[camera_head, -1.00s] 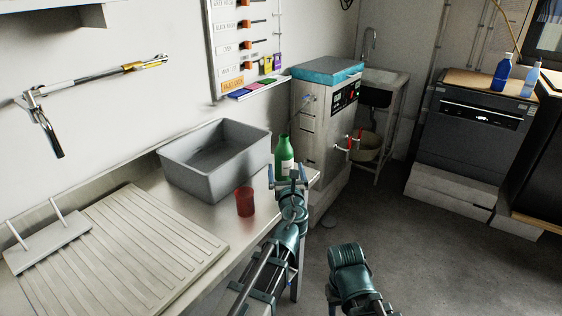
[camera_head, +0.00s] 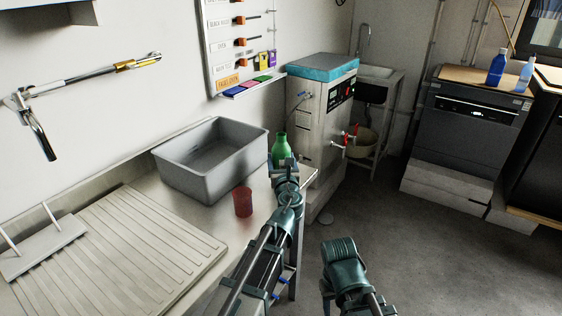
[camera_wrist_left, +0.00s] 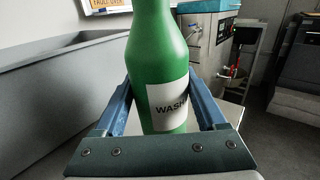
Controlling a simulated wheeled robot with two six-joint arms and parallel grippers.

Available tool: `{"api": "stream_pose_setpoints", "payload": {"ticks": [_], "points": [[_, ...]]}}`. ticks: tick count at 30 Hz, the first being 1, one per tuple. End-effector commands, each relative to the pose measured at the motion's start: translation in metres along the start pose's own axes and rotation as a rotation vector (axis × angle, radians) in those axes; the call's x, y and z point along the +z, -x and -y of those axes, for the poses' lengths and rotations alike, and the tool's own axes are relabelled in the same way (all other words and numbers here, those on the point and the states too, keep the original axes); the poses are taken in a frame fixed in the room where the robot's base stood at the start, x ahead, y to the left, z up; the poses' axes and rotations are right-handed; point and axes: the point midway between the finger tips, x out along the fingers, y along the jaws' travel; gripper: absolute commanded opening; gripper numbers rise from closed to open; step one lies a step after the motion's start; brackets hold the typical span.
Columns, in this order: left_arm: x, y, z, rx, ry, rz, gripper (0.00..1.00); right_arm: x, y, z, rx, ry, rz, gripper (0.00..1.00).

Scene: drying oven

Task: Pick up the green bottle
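The green bottle (camera_head: 280,151) with a white label stands upright at the far right end of the metal counter, next to the grey basin. In the left wrist view the bottle (camera_wrist_left: 160,75) fills the middle, its label partly reading "WASH". My left gripper (camera_head: 285,164) is at the bottle, hiding its lower part in the head view. Its two blue fingers (camera_wrist_left: 160,95) are spread on either side of the bottle, their tips close to its sides. I cannot tell whether they touch it. My right arm shows at the bottom, but its fingers are not visible.
A red cup (camera_head: 243,201) stands on the counter left of my left arm. The grey basin (camera_head: 212,158) is behind it. A steel unit with a teal top (camera_head: 322,66) stands beyond the bottle. Open floor lies to the right.

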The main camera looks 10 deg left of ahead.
Motion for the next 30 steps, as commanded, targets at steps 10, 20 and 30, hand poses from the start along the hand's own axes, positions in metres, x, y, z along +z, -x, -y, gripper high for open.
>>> {"api": "stream_pose_setpoints", "payload": {"ticks": [10, 20, 30], "points": [[0.000, 0.000, 0.000, 0.000, -0.001, 0.000, 0.00, 0.000, 0.000, 0.000, 0.000, 0.000, 0.000, 0.50], [0.005, 0.000, 0.000, 0.000, -0.001, 0.000, 0.00, 0.000, 0.005, -0.001, 0.000, 0.000, 0.000, 0.50], [0.043, 0.000, 0.000, 0.000, 0.000, 0.000, 0.00, 0.003, 0.042, -0.004, 0.000, 0.000, 0.000, 0.50]]}}
